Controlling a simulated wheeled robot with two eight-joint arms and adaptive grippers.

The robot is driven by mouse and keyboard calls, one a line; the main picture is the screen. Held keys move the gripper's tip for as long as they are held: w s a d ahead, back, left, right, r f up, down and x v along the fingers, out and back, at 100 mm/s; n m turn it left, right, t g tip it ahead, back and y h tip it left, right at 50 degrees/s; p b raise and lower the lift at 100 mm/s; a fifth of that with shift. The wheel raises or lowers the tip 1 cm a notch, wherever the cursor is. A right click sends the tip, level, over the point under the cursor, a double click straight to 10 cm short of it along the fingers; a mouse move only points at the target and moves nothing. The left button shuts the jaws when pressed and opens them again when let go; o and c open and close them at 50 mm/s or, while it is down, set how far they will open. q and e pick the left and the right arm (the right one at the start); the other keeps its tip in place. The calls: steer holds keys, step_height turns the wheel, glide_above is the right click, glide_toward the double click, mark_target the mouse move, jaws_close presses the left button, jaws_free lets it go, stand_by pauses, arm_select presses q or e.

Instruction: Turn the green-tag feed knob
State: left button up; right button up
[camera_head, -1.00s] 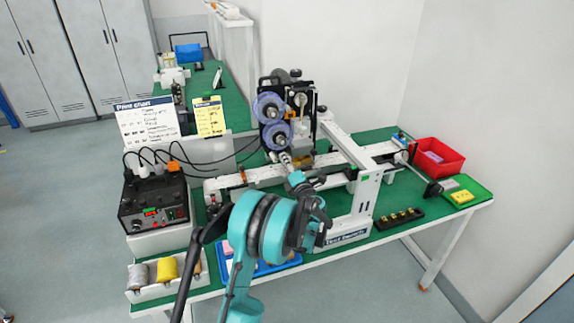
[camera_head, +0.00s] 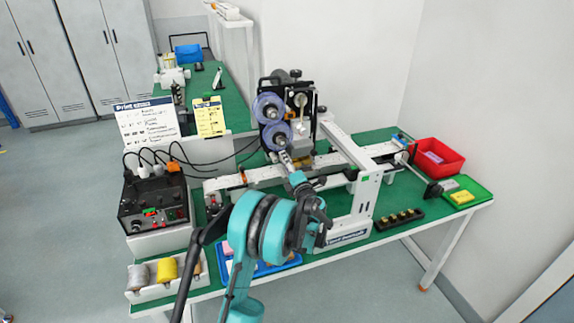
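A coder with two purple spools (camera_head: 270,119) stands at the back middle of the bench, on a white rail frame. A small green tag (camera_head: 366,178) shows on the right end of the white frame. A dark round knob (camera_head: 433,190) is on a rod further right; I cannot tell whether it belongs to the green tag. My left arm's teal links rise from the lower middle, and my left gripper (camera_head: 285,158) is just below the lower spool, close to the coder. Its fingers are too small to tell open or shut. My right gripper is not in view.
A black control box (camera_head: 153,203) with cables stands at left, by the print chart (camera_head: 148,123). Wire spools (camera_head: 167,270) are at front left. A red bin (camera_head: 437,157) and green tray (camera_head: 464,192) are at right. A blue tray (camera_head: 272,268) is partly behind my arm.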

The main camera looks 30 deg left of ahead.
arm_select(q)
steer(key=v, duration=1.2)
stand_by(0.4)
